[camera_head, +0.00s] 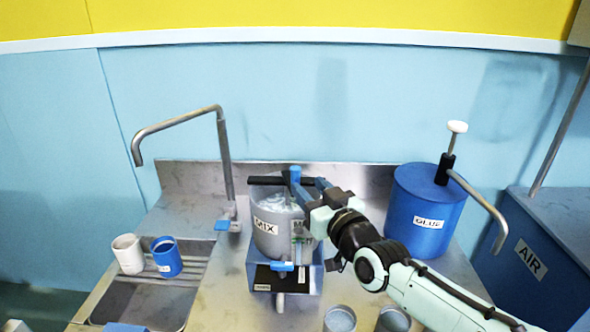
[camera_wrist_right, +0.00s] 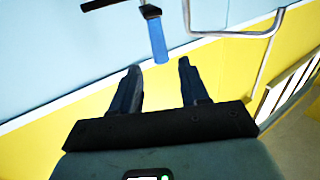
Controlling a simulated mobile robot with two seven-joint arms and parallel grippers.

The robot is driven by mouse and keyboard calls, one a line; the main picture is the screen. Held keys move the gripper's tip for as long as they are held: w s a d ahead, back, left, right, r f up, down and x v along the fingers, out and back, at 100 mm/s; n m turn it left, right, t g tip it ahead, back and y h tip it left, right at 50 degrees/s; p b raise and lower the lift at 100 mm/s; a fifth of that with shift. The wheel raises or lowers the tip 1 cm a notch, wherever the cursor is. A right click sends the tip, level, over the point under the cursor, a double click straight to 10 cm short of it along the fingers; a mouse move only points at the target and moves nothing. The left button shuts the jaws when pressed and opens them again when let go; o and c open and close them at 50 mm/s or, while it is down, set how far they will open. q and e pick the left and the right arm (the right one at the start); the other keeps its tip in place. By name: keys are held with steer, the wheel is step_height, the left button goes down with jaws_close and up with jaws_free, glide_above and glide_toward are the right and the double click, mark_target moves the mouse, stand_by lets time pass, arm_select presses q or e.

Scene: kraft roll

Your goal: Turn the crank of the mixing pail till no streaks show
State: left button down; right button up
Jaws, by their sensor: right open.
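The grey mixing pail (camera_head: 268,238), labelled MIX, stands on a blue stand at the middle of the steel counter. Its crank (camera_head: 264,180) is a black bar across the top with an upright blue handle (camera_head: 295,174) at its right end. The blue handle also shows in the right wrist view (camera_wrist_right: 157,38), beyond and between the fingertips. My right gripper (camera_head: 307,184) is open, just right of the handle, with nothing held; its two fingers (camera_wrist_right: 158,70) are apart. Pale patches show at the pail's top, but streaks cannot be made out clearly. My left gripper is not seen.
A blue GLAZE drum (camera_head: 424,215) with a pump and spout stands right of my right arm. A bent tap (camera_head: 225,160) rises left of the pail. White (camera_head: 128,254) and blue (camera_head: 166,257) cups stand by the sink at left. A blue AIR box (camera_head: 540,255) is far right.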

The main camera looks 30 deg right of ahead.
mark_target(298, 176)
steer(key=w+p, duration=0.1)
steer(key=w, duration=0.6)
steer(key=shift+w+d+p, duration=0.2)
steer(key=shift+p, duration=0.1)
jaws_close()
